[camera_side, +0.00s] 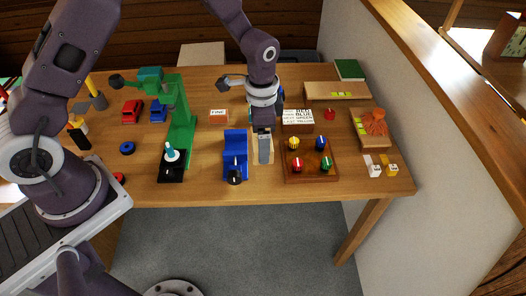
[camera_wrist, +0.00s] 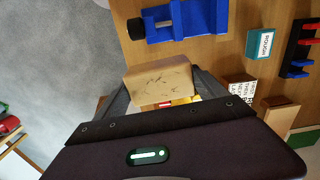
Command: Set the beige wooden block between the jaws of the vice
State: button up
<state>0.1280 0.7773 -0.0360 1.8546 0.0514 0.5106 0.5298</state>
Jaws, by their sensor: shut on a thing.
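The blue vice (camera_side: 235,147) stands near the front edge of the table, with a dark handle at its front. In the wrist view the vice (camera_wrist: 205,18) lies at the top, with a dark screw on its left side. My gripper (camera_side: 264,150) is just right of the vice in the side view, pointing down. It is shut on the beige wooden block (camera_wrist: 160,80), which shows between the fingers in the wrist view, apart from the vice. In the side view the block (camera_side: 254,157) is mostly hidden behind my gripper.
A wooden tray with coloured knobs (camera_side: 310,165) is close on the right. A green machine (camera_side: 182,125) stands to the left. A text block (camera_side: 297,116) and a small "FINE" block (camera_side: 218,116) lie behind. The table's front edge (camera_side: 225,197) is near.

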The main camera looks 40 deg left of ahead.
jog(key=a+n, duration=1.1)
jog(key=n, duration=0.6)
jog(key=shift+w+a+f, duration=0.1)
jog(key=shift+w+f, duration=0.1)
jog(key=shift+f, duration=1.9)
jog(key=shift+w+f, duration=0.2)
jog(key=shift+f, duration=1.85)
jog(key=o, duration=1.4)
notch_tip(320, 180, up, 7)
jog(key=shift+r, duration=0.1)
